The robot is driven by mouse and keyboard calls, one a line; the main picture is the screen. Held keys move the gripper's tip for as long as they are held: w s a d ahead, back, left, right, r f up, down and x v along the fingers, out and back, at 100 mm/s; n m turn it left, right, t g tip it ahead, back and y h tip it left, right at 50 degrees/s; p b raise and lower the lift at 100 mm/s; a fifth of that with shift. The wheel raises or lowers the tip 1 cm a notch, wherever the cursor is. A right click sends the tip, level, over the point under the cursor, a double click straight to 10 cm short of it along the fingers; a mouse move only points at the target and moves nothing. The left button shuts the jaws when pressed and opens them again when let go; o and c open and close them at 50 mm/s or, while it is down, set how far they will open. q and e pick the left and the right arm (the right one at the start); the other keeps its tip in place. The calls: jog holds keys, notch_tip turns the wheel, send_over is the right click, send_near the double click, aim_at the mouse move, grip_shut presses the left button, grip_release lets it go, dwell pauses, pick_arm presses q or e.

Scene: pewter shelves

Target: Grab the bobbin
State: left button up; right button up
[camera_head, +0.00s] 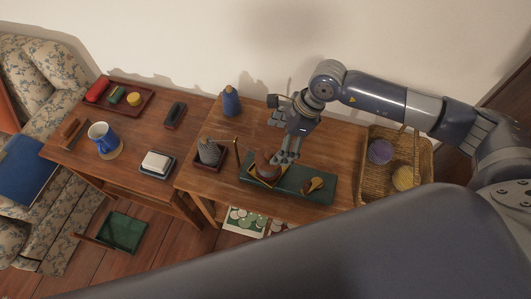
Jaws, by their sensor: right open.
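My right gripper (284,158) reaches in from the upper right and points down over the green mat (291,181) on the right wooden table. It is open, with its fingertips just right of a brown rounded object (265,169) in a small wooden tray. I cannot tell whether they touch it. A small wooden piece with yellow on it (315,186), which may be the bobbin, lies on the mat to the right of the gripper. A blue cone of thread (231,101) stands upright at the table's back. My left gripper is not in view.
A wicker basket (368,160) with purple and yellow balls stands right of the mat. A grey ridged cone (208,151) stands in a small tray left of it. The left table holds a blue mug (102,139), a red-lined tray (121,110) and a white block (157,162).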

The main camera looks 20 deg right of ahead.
aim_at(271, 153)
jog(key=x, duration=0.3)
jog(key=shift+s+a+f, duration=0.2)
jog(key=shift+s+a, duration=0.05)
jog(key=shift+s, duration=0.15)
jog(key=shift+f, duration=0.25)
jog(key=shift+w+a+f+p, duration=0.1)
jog(key=shift+f+p, duration=0.25)
jog(key=shift+f, duration=0.05)
jog(key=x, duration=0.3)
jog(key=p+x, duration=0.1)
jog(key=shift+d+f, duration=0.2)
jog(key=shift+f, duration=0.2)
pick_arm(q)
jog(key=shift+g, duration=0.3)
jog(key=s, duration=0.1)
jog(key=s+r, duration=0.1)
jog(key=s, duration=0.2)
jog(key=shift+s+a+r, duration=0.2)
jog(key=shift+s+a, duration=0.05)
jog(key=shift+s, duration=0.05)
pick_arm(e)
jog(key=c, duration=1.2)
